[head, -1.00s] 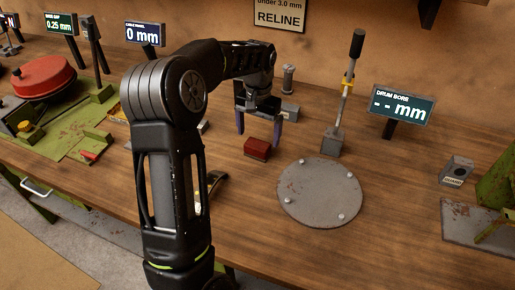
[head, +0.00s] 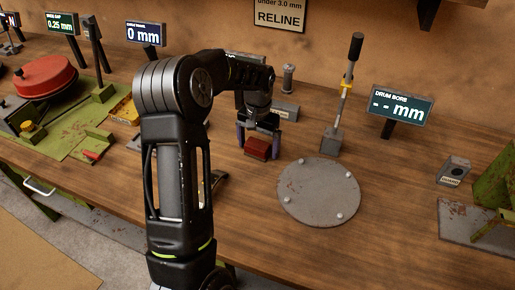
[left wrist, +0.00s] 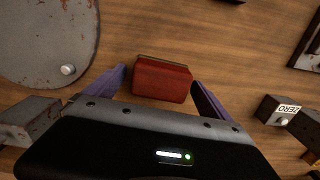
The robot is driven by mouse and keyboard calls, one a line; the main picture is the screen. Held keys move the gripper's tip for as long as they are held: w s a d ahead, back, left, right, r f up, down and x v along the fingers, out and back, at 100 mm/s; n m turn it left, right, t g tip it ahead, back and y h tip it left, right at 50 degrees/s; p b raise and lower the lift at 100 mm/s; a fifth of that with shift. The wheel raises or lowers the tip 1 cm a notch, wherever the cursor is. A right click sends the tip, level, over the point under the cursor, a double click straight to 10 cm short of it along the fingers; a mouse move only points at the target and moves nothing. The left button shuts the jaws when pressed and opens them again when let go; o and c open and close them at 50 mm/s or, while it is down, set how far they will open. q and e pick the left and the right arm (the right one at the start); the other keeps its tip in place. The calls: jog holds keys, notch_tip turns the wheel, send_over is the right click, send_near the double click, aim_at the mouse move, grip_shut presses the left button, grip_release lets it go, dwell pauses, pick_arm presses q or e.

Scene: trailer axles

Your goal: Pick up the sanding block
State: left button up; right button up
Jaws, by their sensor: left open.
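The sanding block is a small dark red block (head: 258,147) on the wooden bench, left of the round grey plate. It also shows in the left wrist view (left wrist: 162,80), with a dark strip along its far edge. My left gripper (head: 259,150) is over the block with its purple fingers apart, one on each side. In the left wrist view the gripper (left wrist: 160,82) is open, and gaps show between the fingertips and the block's sides. My right gripper is not in view.
The round grey plate (head: 319,192) with studs lies close to the right. A lever gauge (head: 342,95) and the drum bore display (head: 402,106) stand behind it. A grey ZERO block (left wrist: 279,110) is near the gripper. Bare bench lies in front.

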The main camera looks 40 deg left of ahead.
aim_at(258, 143)
pick_arm(q)
jog(key=c, duration=1.5)
jog(key=shift+c, duration=0.2)
jog(key=shift+w+r, duration=0.1)
jog(key=shift+r, duration=0.5)
notch_tip(258, 143, up, 9)
jog(key=shift+f+b, duration=0.1)
jog(key=shift+b, duration=0.8)
